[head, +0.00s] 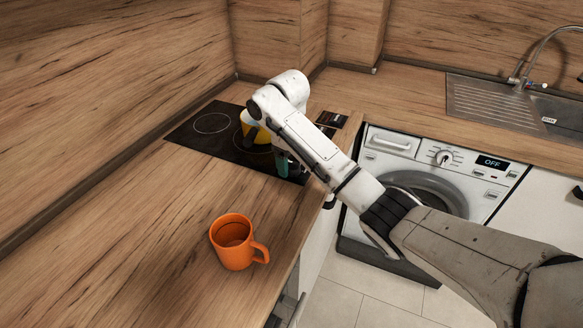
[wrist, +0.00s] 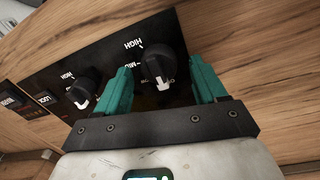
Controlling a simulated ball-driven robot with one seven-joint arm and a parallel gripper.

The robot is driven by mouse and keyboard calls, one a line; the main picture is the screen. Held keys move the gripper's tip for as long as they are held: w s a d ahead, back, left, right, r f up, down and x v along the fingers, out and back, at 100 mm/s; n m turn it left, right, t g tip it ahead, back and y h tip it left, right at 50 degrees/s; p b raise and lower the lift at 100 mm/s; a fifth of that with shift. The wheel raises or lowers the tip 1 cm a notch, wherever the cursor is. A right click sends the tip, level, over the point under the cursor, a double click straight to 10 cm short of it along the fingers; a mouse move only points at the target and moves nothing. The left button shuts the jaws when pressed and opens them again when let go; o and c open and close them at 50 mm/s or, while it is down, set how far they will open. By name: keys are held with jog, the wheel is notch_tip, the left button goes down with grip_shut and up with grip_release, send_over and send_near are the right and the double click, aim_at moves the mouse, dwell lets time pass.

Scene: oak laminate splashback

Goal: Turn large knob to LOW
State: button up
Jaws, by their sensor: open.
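In the wrist view a dark round knob (wrist: 164,66) on a black control panel (wrist: 110,57) sits between the two teal fingers of my gripper (wrist: 161,78). The fingers are open, one on each side of the knob; I cannot tell whether either touches it. HIGH and MID are printed beside it; other lettering is partly hidden. A white mark shows on its lower edge. A second dark knob (wrist: 82,92) is to the left, outside the fingers, and looks smaller. In the head view my gripper (head: 283,164) is partly hidden at the cooktop's front edge, and the knobs are not visible.
The black cooktop (head: 190,137) carries a yellow vessel (head: 262,136). An orange mug (head: 233,247) stands on the counter nearer me. A small dark panel (head: 331,119) lies behind my arm. A washing machine (head: 392,143) and a sink (head: 555,110) are to the right.

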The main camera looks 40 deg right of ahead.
jog(key=shift+f, duration=0.6)
jog(key=shift+c, duration=0.5)
jog(key=c, duration=1)
jog(key=shift+o, duration=0.2)
